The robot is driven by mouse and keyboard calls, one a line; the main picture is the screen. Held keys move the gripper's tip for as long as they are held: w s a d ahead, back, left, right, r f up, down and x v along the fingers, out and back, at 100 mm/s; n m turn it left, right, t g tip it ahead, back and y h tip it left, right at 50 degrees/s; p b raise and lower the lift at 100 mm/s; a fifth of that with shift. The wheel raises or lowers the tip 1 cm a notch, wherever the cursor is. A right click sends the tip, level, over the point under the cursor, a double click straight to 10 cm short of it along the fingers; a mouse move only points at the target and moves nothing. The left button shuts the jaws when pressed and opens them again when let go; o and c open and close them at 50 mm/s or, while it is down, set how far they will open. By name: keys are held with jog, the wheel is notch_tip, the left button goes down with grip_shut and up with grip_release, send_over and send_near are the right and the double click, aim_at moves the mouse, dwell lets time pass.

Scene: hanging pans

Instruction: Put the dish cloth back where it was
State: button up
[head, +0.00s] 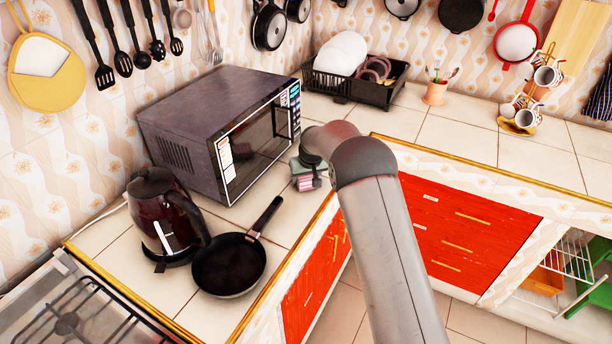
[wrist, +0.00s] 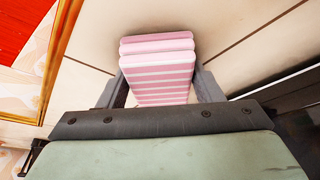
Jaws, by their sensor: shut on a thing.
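The dish cloth (wrist: 158,75) is a folded pink and white striped bundle. In the wrist view it sits between the two fingers of my gripper (wrist: 160,88), which is shut on it. In the head view the pink cloth (head: 305,184) shows small under my gripper (head: 307,176), just right of the microwave's front and above the tiled counter. I cannot tell whether the cloth touches the counter. My arm hides part of the counter behind it.
The microwave (head: 215,125) stands close to the left of my gripper. A frying pan (head: 229,264) and a kettle (head: 160,215) stand nearer on the counter. A black dish rack (head: 350,88) with plates is behind. A dark striped cloth (head: 600,98) hangs at far right.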

jog(key=shift+f, duration=0.25)
jog(key=o, duration=0.9)
jog(key=shift+o, duration=0.2)
jog(key=shift+r, duration=0.1)
